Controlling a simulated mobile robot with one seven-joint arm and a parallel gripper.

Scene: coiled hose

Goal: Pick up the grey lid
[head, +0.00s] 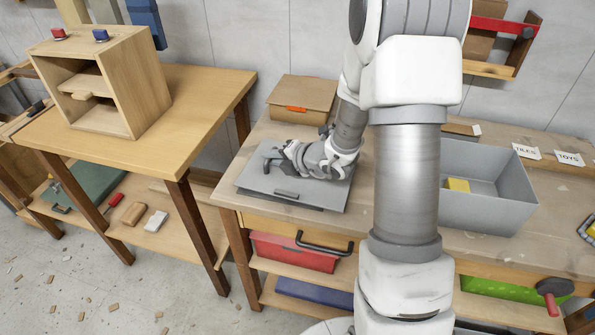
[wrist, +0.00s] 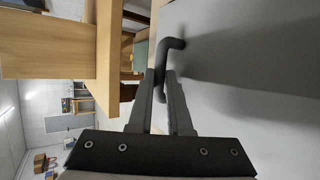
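The grey lid (head: 312,194) is a flat panel at the left end of the workbench, below my arm. It has a dark handle (head: 287,194) near its front edge and another dark handle near its left side, beside my gripper (head: 271,157). In the wrist view, a dark bent handle (wrist: 172,47) rises from the lid's grey surface (wrist: 235,75). Its bar runs between the two fingers of my gripper (wrist: 162,80), which are close together against it. A dark band shows under the lid's front edge; I cannot tell whether it touches the bench.
A grey open bin (head: 483,209) with a yellow block (head: 458,185) stands right of my arm. A cardboard box (head: 302,98) sits behind the lid. A wooden table (head: 150,125) with a wooden cabinet (head: 150,85) stands left, across a gap.

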